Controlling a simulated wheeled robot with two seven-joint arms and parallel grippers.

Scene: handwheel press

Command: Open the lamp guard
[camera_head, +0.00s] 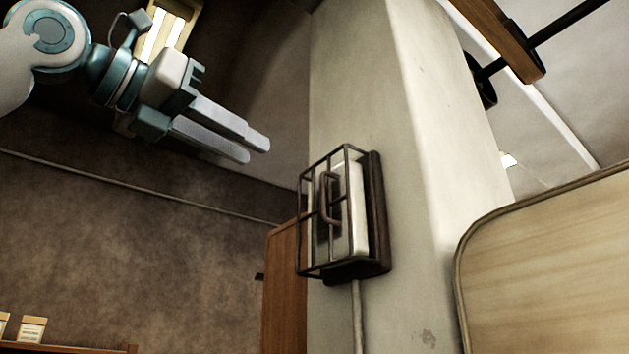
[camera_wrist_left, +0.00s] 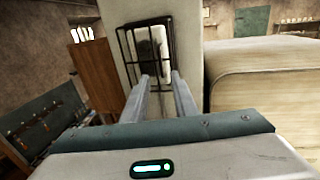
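The lamp guard (camera_head: 308,225) is a dark wire cage with a curved handle (camera_head: 325,198) on its front. It sits closed over a pale lamp (camera_head: 355,215) on a white pillar. My left gripper (camera_head: 258,149) is up and to the left of the guard, apart from it, with its two long fingers pointing toward the pillar. A narrow gap shows between the fingers, and nothing is between them. In the left wrist view the guard (camera_wrist_left: 127,60) is ahead, beyond the fingertips (camera_wrist_left: 158,82), which hide its lower part. My right gripper is out of view.
The white pillar (camera_head: 400,130) carries the lamp, with a conduit (camera_head: 357,315) running down below it. A large pale wooden panel (camera_head: 550,270) stands at the right. A brown cabinet (camera_head: 284,285) is behind the pillar at the left. The space between gripper and guard looks clear.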

